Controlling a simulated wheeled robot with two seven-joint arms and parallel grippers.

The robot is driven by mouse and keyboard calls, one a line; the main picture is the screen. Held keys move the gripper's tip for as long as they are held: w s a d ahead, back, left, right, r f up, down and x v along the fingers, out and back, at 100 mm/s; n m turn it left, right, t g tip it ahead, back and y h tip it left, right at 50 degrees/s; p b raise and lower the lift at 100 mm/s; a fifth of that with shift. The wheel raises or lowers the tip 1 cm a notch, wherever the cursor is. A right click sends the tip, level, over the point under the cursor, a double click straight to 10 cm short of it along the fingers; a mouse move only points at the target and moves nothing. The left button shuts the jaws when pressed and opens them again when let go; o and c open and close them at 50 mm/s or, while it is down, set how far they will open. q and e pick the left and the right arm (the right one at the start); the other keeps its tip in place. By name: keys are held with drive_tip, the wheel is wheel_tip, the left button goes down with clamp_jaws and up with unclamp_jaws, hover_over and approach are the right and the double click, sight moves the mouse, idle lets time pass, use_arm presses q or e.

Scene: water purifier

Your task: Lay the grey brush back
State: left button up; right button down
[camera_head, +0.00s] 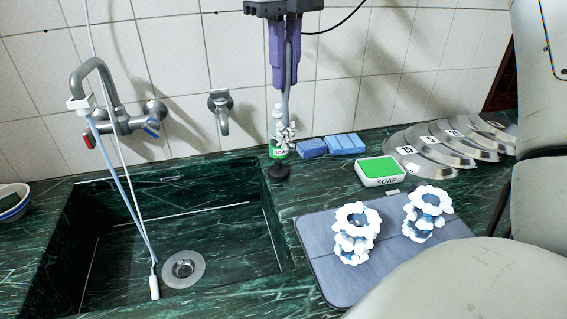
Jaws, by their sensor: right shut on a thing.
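My right gripper (284,60), with purple fingers pointing down, is at the top middle, in front of the tiled wall. It is shut on the grey brush (287,100), whose thin grey handle hangs down from between the fingers. White foam-like lumps (286,133) show at the brush's lower end, overlapping a green and white bottle (277,150) on the counter. I cannot tell whether brush and bottle touch. A small black round piece (279,171) shows just below the bottle. My left gripper is not in view.
A sink (120,235) with a tap (95,85) and hanging tubes is at left. Blue sponges (345,144), a green soap box (381,170) and labelled metal discs (415,152) line the back. Two foamy blue-white parts (355,232) (426,213) stand on a grey mat (325,268). My arm covers the right.

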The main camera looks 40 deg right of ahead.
sight(284, 148)
wheel_tip(284, 148, down, 17)
drive_tip(key=shift+f, duration=0.15)
drive_tip(key=c, duration=1.7)
unclamp_jaws()
wheel_tip(284, 148, up, 10)
drive_tip(key=shift+s+d+r+b, duration=0.1)
drive_tip(key=shift+b, duration=0.4)
